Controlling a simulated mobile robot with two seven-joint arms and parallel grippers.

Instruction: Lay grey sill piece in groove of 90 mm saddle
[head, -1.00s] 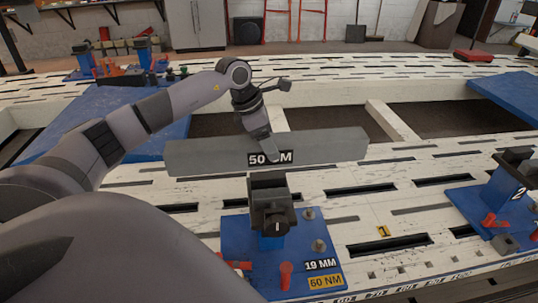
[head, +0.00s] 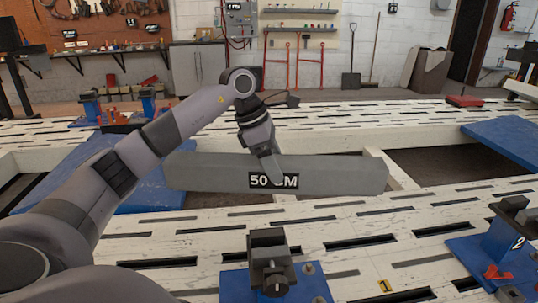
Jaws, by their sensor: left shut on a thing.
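The grey sill piece (head: 335,177) is a long bar with a label that seems to read "50 CM". My left gripper (head: 272,170) is shut on its middle and holds it level in the air over the slotted white bench. A dark clamp-like saddle (head: 268,258) on a blue base stands below and in front of the bar, apart from it. Another saddle (head: 508,230), marked "2", stands at the right. No 90 mm marking can be read, so I cannot tell which saddle is the 90 mm one. My right gripper is out of view.
The white slotted bench (head: 190,240) has open gaps behind the bar. Blue plates lie at left (head: 75,170) and right (head: 510,140). More blue fixtures (head: 147,103) stand at the far left. The bench between the two saddles is mostly clear.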

